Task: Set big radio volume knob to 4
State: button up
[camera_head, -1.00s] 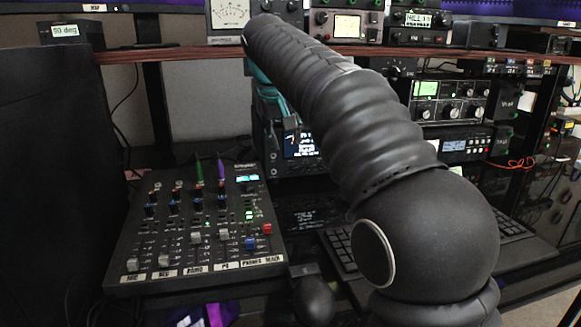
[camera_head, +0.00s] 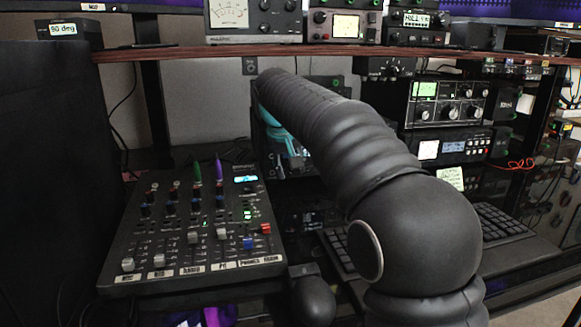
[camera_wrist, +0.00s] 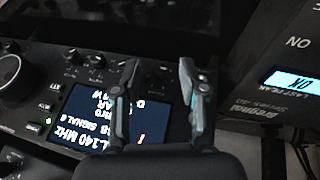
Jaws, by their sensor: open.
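The big radio (camera_wrist: 75,130) fills the left and middle of the wrist view, turned sideways. It has a lit blue display (camera_wrist: 100,117), several small knobs (camera_wrist: 75,56) along one edge and a larger round knob (camera_wrist: 9,69) cut by the left edge. I cannot read which knob is the volume or its setting. My gripper (camera_wrist: 159,66) is open and empty, its two fingers apart over the radio face beside the display. Whether a fingertip touches the radio is unclear. In the head view my arm hides most of the radio and the gripper.
A device with a bright blue display (camera_wrist: 291,80) stands at the right of the wrist view. In the head view, a mixer (camera_head: 150,240) lies left of my arm, a keyboard (camera_head: 505,222) lies right, and a wooden shelf edge (camera_head: 200,52) runs above. Stacked radios (camera_head: 447,103) stand right.

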grip_shut()
jog(key=shift+d+r+y+p, duration=0.1)
jog(key=shift+y+p, duration=0.2)
jog(key=shift+w+d+r+m+g+y+p, duration=0.1)
jog(key=shift+d+m+g+y+p, duration=0.1)
jog(key=shift+y+p, duration=0.35)
jog(key=shift+d+m+g+y+p, duration=0.1)
jog(key=shift+g+y+p, duration=0.1)
jog(key=shift+y+p, duration=0.3)
jog(key=shift+w+d+f+m+g+y+p, duration=0.15)
jog(key=shift+m+g+y+p, duration=0.1)
jog(key=shift+y, duration=0.75)
jog(key=shift+s+d+f+m+g+y+p, duration=0.15)
jog(key=shift+y+p, duration=0.1)
jog(key=shift+y, duration=0.7)
jog(key=shift+w+r, duration=0.1)
